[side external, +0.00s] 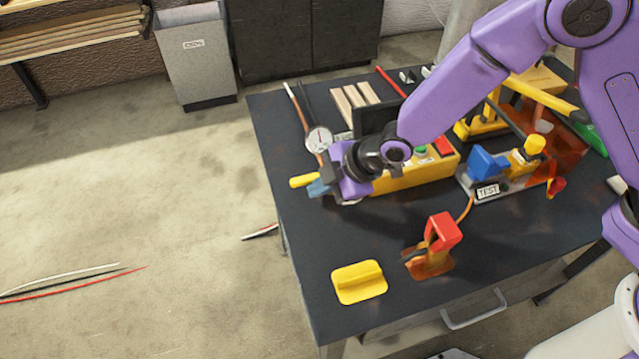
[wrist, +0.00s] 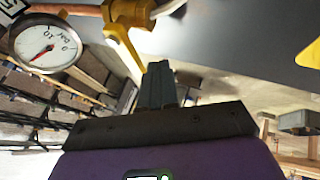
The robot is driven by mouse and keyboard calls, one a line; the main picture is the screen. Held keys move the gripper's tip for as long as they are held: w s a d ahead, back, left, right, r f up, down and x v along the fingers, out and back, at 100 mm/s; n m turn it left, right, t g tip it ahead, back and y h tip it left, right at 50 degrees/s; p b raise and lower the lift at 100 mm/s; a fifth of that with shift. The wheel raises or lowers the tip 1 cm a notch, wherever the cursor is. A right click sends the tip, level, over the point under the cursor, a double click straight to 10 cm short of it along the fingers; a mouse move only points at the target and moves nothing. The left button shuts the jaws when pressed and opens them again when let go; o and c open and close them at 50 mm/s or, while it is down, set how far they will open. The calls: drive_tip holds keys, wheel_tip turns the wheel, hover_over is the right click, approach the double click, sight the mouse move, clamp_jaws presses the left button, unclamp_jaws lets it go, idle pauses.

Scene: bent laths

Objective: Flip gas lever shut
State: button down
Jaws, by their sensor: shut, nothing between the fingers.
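The gas lever (wrist: 122,38) is a yellow handle on a brass-coloured valve body (wrist: 130,12) at the top of the wrist view. It slants down toward my fingertips. My wrist hides most of the valve in the side view.
A round pressure gauge (side external: 319,139) stands beside the valve on a copper pipe. A yellow box (side external: 415,172) with buttons lies right of my wrist. A red-topped orange clamp (side external: 440,235) and a yellow block (side external: 359,283) stand toward the front. Bare dark table (side external: 320,240) lies between.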

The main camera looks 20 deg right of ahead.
drive_tip(key=shift+s, duration=0.5)
drive_tip(key=s, duration=0.2)
drive_tip(key=shift+s, duration=0.35)
drive_tip(key=s+v, duration=0.1)
drive_tip(key=v, duration=0.9)
drive_tip(key=shift+a, duration=0.4)
drive_tip(key=shift+s, duration=0.1)
drive_tip(key=s+d+r+m+g+h, duration=0.1)
drive_tip(key=s+d+r+m, duration=0.1)
drive_tip(key=s+d, duration=0.4)
drive_tip(key=s+d+r+m+g+h, duration=0.2)
drive_tip(key=s+d, duration=0.4)
drive_tip(key=d, duration=0.8)
drive_tip(key=s+d+r+m+g+h, duration=0.1)
drive_tip(key=s+d+r+m+h, duration=0.1)
drive_tip(key=s+d, duration=0.4)
drive_tip(key=d+r, duration=0.1)
drive_tip(key=d, duration=0.3)
drive_tip(key=shift+m, duration=0.4)
drive_tip(key=shift+d, duration=0.15)
